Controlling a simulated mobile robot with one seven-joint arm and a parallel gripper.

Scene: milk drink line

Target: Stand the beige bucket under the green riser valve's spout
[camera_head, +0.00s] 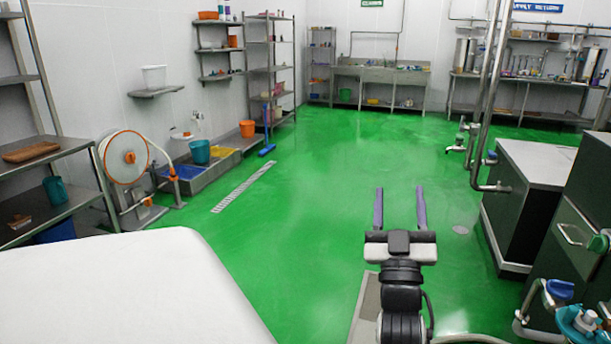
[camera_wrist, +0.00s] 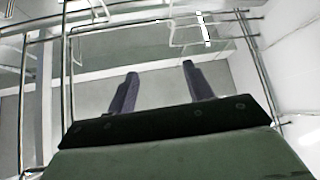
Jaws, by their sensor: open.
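My gripper (camera_head: 400,203) is open and empty, held over the green floor with its two fingers apart and pointing away from me. In the wrist view, my gripper (camera_wrist: 158,82) has nothing between its fingers. No bucket is clearly beige. A pale, off-white tub (camera_head: 154,77) stands on a small wall shelf at the left, far from my gripper. Pipe valves with taps (camera_head: 462,135) sit by the upright pipes at the right, but their handle colours are too small to tell. I cannot make out which one is the green riser valve.
A white surface (camera_head: 110,290) fills the near left. Steel-topped dark cabinets (camera_head: 535,165) and blue-handled valves (camera_head: 560,290) stand at the right. A teal bucket (camera_head: 200,152) and an orange bucket (camera_head: 247,129) are by the left wall trough. The middle green floor (camera_head: 330,160) is clear.

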